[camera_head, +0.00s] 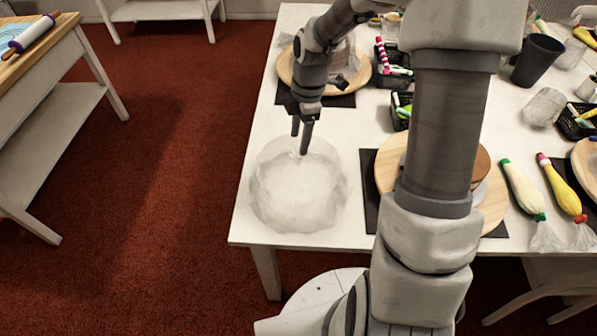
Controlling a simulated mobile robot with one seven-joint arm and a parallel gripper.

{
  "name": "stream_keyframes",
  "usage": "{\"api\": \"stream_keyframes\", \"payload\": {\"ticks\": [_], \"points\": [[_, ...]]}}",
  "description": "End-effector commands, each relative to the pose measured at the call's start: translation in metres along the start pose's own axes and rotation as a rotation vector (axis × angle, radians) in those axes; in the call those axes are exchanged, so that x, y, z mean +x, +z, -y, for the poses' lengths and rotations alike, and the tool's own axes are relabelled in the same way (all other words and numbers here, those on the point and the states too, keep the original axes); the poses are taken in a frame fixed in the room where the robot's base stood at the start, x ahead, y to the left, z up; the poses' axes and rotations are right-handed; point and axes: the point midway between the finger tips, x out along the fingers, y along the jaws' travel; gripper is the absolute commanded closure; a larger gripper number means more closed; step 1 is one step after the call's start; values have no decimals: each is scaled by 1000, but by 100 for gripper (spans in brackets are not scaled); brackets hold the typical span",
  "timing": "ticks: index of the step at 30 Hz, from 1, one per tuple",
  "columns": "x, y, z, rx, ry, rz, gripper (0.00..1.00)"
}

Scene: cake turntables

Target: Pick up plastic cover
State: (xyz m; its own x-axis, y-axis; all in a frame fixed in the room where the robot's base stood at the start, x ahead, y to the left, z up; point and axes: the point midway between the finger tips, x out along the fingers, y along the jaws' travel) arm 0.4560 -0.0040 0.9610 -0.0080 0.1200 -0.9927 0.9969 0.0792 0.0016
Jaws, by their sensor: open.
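The plastic cover (299,192) is a clear, faceted dome. It sits on the white table near its front left corner. My gripper (304,148) hangs over the top of the cover with its fingers pointing down. The gripper is open, with a narrow gap between the two dark fingers. The fingertips overlap the cover's top in this view. I cannot tell whether they touch it or reach around its knob.
A wooden turntable (382,170) with a cake, partly hidden by my arm, stands right of the cover. Another turntable (283,65) stands behind. Piping bags (522,187), black baskets and a dark cup (537,60) fill the right side. The table's left edge is close to the cover.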

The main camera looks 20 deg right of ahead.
Motion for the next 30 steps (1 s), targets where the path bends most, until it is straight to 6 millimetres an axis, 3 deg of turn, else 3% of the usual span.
{"api": "stream_keyframes", "payload": {"ticks": [9,19,27,30], "points": [[44,2,5,0,-4,-1,36],[50,3,5,1,-1,0,38],[49,3,5,1,-1,0,86],[49,3,5,1,-1,0,100]]}}
